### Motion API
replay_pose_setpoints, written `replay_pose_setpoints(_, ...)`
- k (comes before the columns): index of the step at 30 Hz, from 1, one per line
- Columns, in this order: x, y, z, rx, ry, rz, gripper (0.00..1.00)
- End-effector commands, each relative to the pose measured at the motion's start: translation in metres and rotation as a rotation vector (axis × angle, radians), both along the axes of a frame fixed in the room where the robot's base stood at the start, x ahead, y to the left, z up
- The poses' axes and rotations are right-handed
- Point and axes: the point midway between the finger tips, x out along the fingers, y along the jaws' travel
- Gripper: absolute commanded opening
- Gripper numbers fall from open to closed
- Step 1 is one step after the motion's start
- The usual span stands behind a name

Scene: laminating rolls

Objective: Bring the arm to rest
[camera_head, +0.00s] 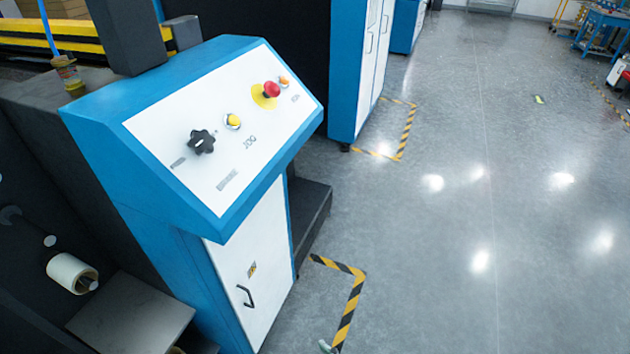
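My arm and gripper do not show in the head view, so I cannot see how the gripper stands. In front of me at left is a blue console (165,215) with a sloped white panel (150,125). The panel carries a black knob (201,142), a yellow button (233,121), a red mushroom button (271,90) on a yellow disc and an orange button (284,81).
A white roll (66,270) sits on a dark machine side at lower left, near a grey ledge (133,318). Striped floor tape (352,295) lies by the console. A blue-white cabinet (365,65) stands behind. Open grey floor (500,200) fills the right.

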Motion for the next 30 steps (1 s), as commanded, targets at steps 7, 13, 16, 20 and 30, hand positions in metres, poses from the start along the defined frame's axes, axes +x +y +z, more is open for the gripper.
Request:
replay_pose_setpoints(7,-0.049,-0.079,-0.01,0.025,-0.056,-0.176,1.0)
replay_pose_setpoints(13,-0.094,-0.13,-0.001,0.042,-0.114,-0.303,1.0)
replay_pose_setpoints(16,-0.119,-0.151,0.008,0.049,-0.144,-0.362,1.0)
replay_pose_setpoints(20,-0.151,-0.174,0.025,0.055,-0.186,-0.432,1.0)
replay_pose_setpoints(30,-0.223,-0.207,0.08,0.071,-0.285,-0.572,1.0)
